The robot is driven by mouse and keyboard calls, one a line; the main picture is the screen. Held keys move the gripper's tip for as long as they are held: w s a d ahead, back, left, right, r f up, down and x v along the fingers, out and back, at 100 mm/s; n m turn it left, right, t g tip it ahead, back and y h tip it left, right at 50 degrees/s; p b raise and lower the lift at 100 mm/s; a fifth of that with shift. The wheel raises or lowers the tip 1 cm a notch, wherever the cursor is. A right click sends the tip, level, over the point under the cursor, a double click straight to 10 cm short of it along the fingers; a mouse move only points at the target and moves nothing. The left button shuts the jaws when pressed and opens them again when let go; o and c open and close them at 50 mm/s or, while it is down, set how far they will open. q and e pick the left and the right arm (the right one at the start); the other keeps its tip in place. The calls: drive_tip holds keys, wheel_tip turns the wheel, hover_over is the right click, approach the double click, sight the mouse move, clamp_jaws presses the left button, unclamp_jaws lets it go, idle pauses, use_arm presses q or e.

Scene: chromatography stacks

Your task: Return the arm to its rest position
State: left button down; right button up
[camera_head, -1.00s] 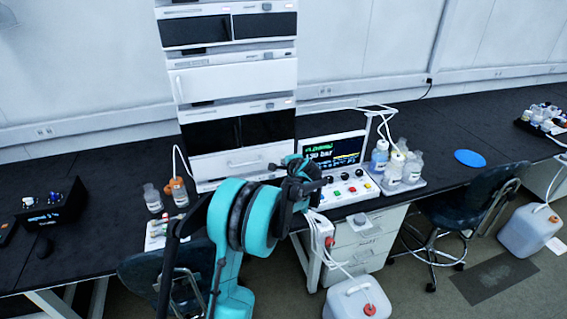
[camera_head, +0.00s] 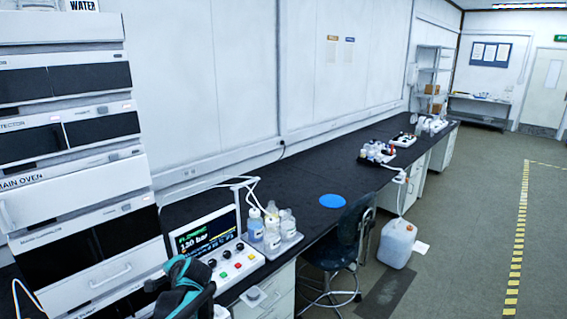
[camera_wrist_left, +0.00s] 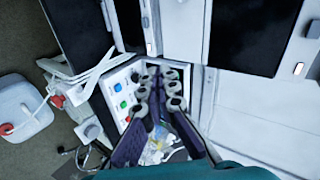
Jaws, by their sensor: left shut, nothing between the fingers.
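My left arm shows at the bottom left of the head view as a teal and black part (camera_head: 185,288), in front of the control box. I cannot make out its fingertips there. In the left wrist view my left gripper (camera_wrist_left: 158,84) has its dark fingers close together, with nothing held between them. The control box (camera_head: 225,262) with coloured buttons and a lit screen (camera_head: 208,232) stands on the bench; in the left wrist view its button panel (camera_wrist_left: 122,92) lies just beyond and left of the fingers. My right gripper is in neither view.
The tall instrument stack (camera_head: 88,230) stands close on the left. Bottles (camera_head: 272,228) stand on a tray beside the control box. A blue disc (camera_head: 332,201) lies on the black bench. A dark chair (camera_head: 345,245) and a white canister (camera_head: 397,243) stand along its front. The floor at right is clear.

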use_arm(q)
drive_tip(key=s+d+f+n+h+b, duration=0.1)
drive_tip(key=s+d+f+n+h, duration=0.1)
drive_tip(key=s+d, duration=0.4)
drive_tip(key=s+d+f+n+h, duration=0.1)
drive_tip(key=s+d+n+h, duration=0.1)
drive_tip(key=s+d, duration=0.5)
drive_tip(key=s+d+f+n+h+b, duration=0.1)
drive_tip(key=s+d, duration=0.5)
drive_tip(key=s, duration=0.9)
drive_tip(key=f+n+h, duration=0.1)
drive_tip(key=n+h, duration=0.1)
drive_tip(key=h, duration=0.1)
drive_tip(key=shift+s+d+f+g+b, duration=0.25)
drive_tip(key=shift+d+f+g+b, duration=0.05)
drive_tip(key=shift+d+f+b, duration=0.05)
drive_tip(key=c, duration=2.3)
unclamp_jaws()
